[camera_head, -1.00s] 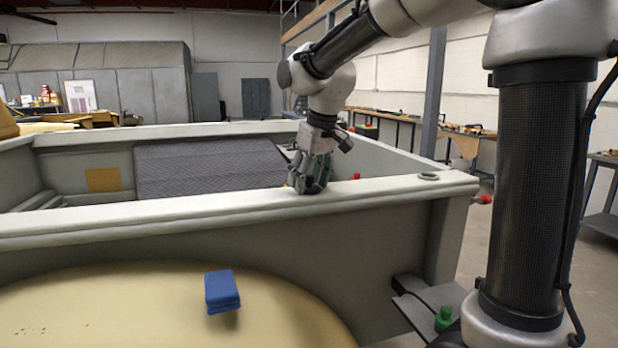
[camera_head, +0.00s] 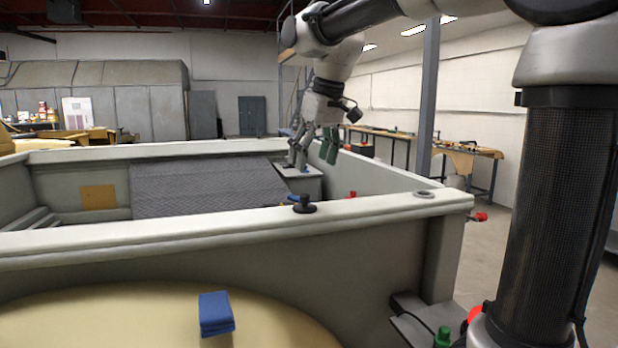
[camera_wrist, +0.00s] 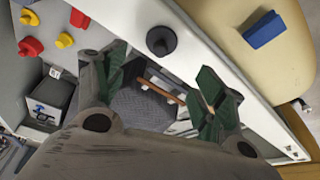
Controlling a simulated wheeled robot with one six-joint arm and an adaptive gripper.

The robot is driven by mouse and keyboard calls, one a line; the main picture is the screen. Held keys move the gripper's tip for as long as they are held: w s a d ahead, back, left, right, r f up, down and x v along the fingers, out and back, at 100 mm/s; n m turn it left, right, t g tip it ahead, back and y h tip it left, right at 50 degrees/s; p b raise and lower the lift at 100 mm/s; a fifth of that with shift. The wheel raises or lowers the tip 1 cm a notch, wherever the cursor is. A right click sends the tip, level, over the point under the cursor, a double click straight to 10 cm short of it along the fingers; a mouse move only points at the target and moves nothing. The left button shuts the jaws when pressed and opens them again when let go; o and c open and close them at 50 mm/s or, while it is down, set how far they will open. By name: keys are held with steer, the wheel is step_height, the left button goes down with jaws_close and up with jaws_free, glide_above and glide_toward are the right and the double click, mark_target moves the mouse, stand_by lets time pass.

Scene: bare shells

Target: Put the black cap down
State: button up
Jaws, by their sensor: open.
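The black cap (camera_head: 304,206) stands upright on the pale near rail (camera_head: 180,222) of the boat-like shell, with its knob up. It also shows in the wrist view (camera_wrist: 160,42) as a dark disc with a round knob, on the same rail. My gripper (camera_head: 312,152) is above and beyond the cap, clear of it. Its green-padded fingers are spread wide with nothing between them, as the wrist view (camera_wrist: 162,78) shows too.
A blue block (camera_head: 215,314) rests on the cream surface in front of the rail. Inside the shell are a dark textured panel (camera_head: 200,185) and a grey box (camera_head: 305,183). The rail left of the cap is clear.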

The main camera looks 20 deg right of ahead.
steer(key=s+d+f+m, duration=0.1)
steer(key=s+d+f, duration=0.3)
steer(key=s, duration=0.4)
steer(key=s+d+f+m, duration=0.2)
steer(key=s+d+f, duration=0.3)
steer(key=s, duration=0.2)
steer(key=s+d+f+m+t+h, duration=0.1)
steer(key=s+d+f, duration=0.3)
steer(key=s, duration=0.4)
steer(key=shift+s+d+f+m, duration=0.3)
steer(key=shift+d+f, duration=0.05)
